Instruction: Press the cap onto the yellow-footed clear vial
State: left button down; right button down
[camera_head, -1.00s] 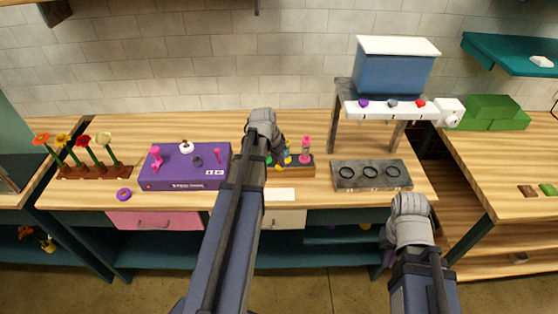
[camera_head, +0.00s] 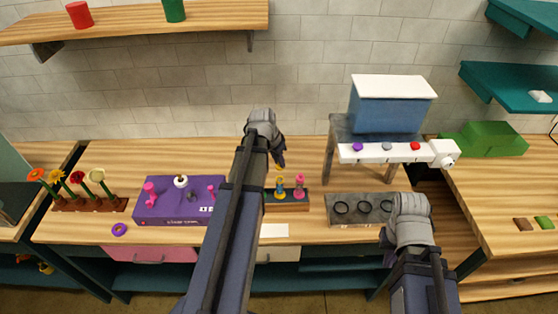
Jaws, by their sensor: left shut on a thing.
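A small rack (camera_head: 303,200) stands mid-table, partly hidden by my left arm. In it stand an upright vial with a yellow foot (camera_head: 279,188) and a pink vial (camera_head: 299,187). My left gripper (camera_head: 281,162) points down above the yellow-footed vial. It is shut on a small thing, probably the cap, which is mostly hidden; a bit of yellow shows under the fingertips. The picture is too small to show whether it touches the vial. My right gripper (camera_head: 410,212) is at the front right near the table edge; its fingers are hidden.
Left of my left arm are a purple box (camera_head: 160,212) with small parts on it, a purple ring (camera_head: 119,229) and a flower rack (camera_head: 90,205). To the right are a grey tray with dark rings (camera_head: 345,222) and a blue dispenser (camera_head: 390,105) on a stand.

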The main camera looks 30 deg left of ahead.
aim_at(277, 168)
pick_arm(q)
jog(key=shift+f+b, duration=2.6)
jog(key=shift+f, duration=0.25)
jog(key=shift+f, duration=0.15)
jog(key=shift+c, duration=1.4)
grip_release()
jog(key=shift+r+p, duration=3.4)
jog(key=shift+r, duration=0.2)
jog(key=shift+f, duration=0.1)
